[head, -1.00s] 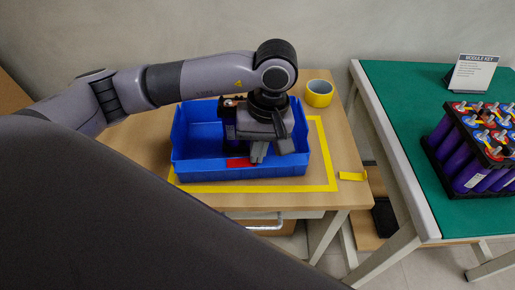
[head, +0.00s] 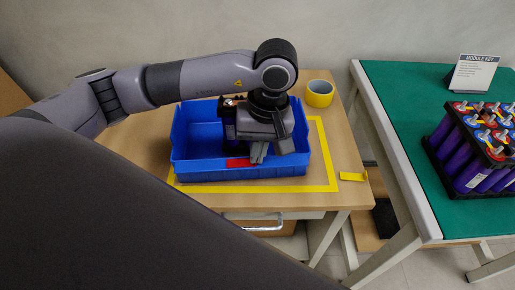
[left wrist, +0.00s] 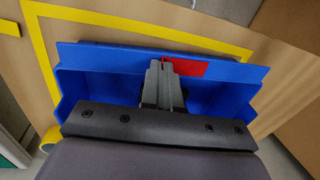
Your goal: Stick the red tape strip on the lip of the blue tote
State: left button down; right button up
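The blue tote (head: 200,172) stands on the wooden table inside a yellow taped outline. The red tape strip (head: 238,162) lies against the top of the tote's near wall, at the lip. It also shows in the left wrist view (left wrist: 190,68), flat along the lip, with one end at my fingertips. My left gripper (head: 258,156) points down over the near wall. In the left wrist view its fingers (left wrist: 163,68) are close together on that end of the strip. The fingers hide part of the lip. My right gripper is in neither view.
A yellow tape roll (head: 320,93) stands at the back right of the wooden table (head: 340,150). A short yellow tape piece (head: 353,176) sits at its right edge. A green-topped table (head: 400,110) with a battery module (head: 475,150) and a sign (head: 473,73) stands right.

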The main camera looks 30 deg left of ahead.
pick_arm(q)
jog(key=c, duration=1.3)
grip_release()
jog(key=shift+f, duration=0.1)
jog(key=r, duration=0.7)
jog(key=shift+w+d+r+p, duration=0.15)
jog(key=shift+w+d+p, duration=0.1)
jog(key=shift+d+p, duration=0.1)
